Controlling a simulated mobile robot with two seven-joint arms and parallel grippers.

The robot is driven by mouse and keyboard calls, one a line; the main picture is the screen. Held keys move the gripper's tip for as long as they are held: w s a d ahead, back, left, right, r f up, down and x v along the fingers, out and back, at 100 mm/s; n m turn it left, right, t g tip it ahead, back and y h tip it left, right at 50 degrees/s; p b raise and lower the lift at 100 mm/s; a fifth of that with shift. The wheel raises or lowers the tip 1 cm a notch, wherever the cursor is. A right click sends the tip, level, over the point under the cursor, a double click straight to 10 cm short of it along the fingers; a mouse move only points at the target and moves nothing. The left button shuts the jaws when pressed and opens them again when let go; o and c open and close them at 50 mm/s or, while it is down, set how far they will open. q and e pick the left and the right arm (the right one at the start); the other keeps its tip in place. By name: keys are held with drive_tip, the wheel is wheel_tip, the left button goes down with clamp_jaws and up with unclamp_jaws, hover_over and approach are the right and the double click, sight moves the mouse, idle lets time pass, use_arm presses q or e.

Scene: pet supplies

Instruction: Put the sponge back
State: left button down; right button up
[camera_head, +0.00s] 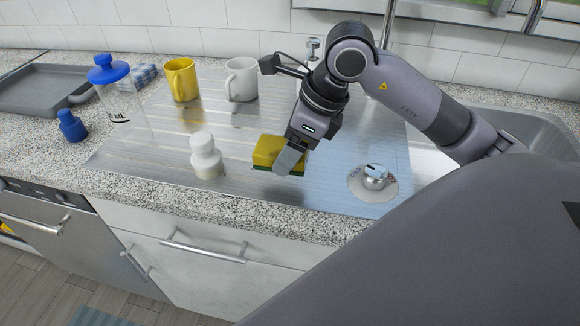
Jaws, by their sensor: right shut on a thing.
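A yellow sponge (266,150) with a dark green underside is at the middle of the metal drainboard. My right gripper (288,162) reaches down from above and is shut on the sponge. One finger covers the sponge's right part. I cannot tell whether the sponge touches the drainboard or is held just above it. My left gripper is not in view.
A white bottle (206,158) stands close left of the sponge. Behind are a yellow mug (181,79), a white mug (241,79) and a blue-lidded clear container (117,95). A round drain knob (375,174) sits right. The sink basin (535,128) is far right.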

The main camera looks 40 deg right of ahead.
sight(290, 182)
drive_tip(key=shift+f, duration=2.45)
drive_tip(key=shift+f, duration=0.1)
drive_tip(key=shift+f+b, duration=0.15)
drive_tip(key=shift+b, duration=0.15)
drive_tip(key=o, duration=1)
drive_tip(key=shift+r, duration=0.2)
